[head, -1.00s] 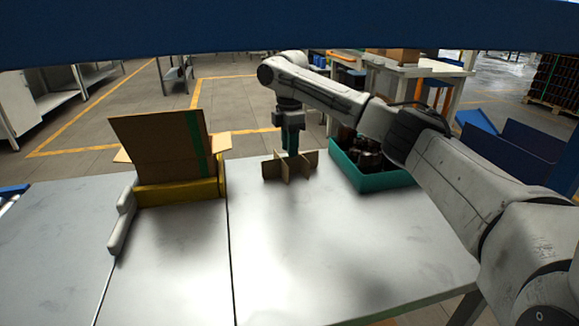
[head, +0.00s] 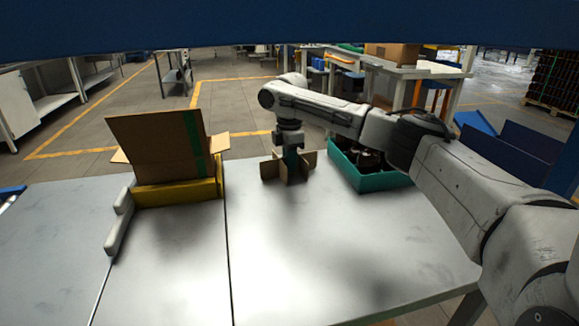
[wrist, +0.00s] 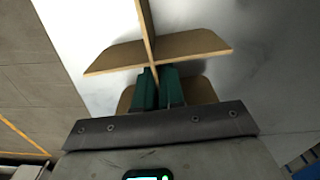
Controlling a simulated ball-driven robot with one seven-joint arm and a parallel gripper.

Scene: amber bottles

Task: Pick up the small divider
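The small divider (head: 270,170) is a brown cardboard cross of upright panels, low over the grey table at its far side. It also shows in the wrist view (wrist: 195,45), with one panel running between my fingers. My gripper (head: 290,160) points straight down at the middle of the divider. In the wrist view its green fingers (wrist: 158,75) lie close together on both sides of that panel, shut on it with hardly any gap. The fingertips are partly hidden behind cardboard. I cannot tell whether the divider's lower edges touch the table.
A teal crate (head: 375,182) with dark bottles stands close to the right of the divider. An open cardboard box (head: 155,145) in a yellow holder (head: 175,193) stands to the left. The front of the table (head: 320,260) is clear.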

